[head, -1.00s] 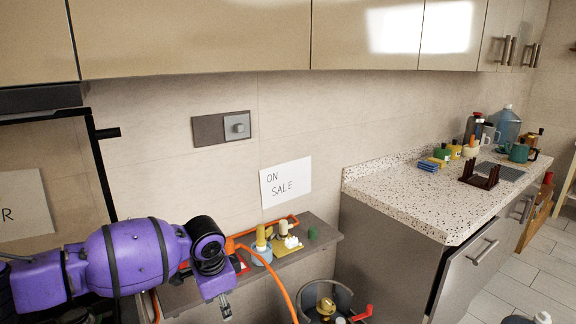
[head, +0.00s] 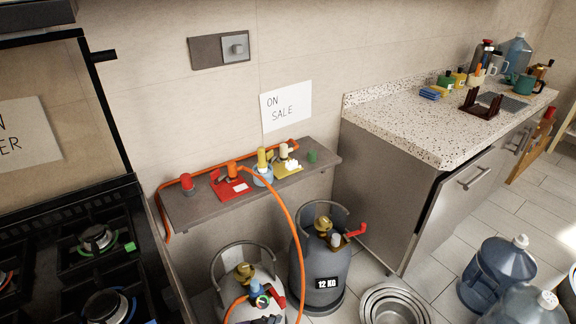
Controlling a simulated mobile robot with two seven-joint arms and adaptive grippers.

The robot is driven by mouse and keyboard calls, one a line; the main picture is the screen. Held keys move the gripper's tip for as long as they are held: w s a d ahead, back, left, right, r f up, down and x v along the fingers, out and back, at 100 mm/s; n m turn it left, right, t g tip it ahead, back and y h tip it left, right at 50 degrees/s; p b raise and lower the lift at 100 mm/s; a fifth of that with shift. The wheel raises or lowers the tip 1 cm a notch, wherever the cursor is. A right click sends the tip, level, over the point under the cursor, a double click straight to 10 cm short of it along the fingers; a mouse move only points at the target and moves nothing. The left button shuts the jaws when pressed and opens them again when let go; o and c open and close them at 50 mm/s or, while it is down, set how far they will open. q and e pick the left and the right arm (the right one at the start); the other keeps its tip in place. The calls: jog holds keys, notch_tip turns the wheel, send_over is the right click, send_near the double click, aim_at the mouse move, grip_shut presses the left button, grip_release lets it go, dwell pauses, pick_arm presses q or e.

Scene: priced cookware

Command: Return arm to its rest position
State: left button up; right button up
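Neither of my grippers is in the head view now, and no part of my arms shows. The space in front of the low shelf (head: 190,212) and the stove (head: 70,215) is clear of my arms. I cannot see what either gripper holds or how it stands.
Two gas cylinders, one grey (head: 322,268) and one pale (head: 245,300), stand below the shelf with an orange hose (head: 283,225). Stacked metal bowls (head: 392,305) and a large water bottle (head: 497,274) stand on the floor. A speckled counter (head: 400,128) is at the right.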

pick_arm(q)
jog(key=s+a+f+n+t+y, duration=0.1)
jog(key=s+a+f+n+y, duration=0.1)
jog(key=s+a, duration=0.7)
jog(key=s+a+f+n+t+y, duration=0.1)
jog(key=s+a+n+y, duration=0.3)
jog(key=s+a, duration=0.4)
jog(key=shift+s+a+f+n, duration=0.3)
jog(key=shift+s+a+f, duration=0.05)
jog(key=shift+s, duration=0.55)
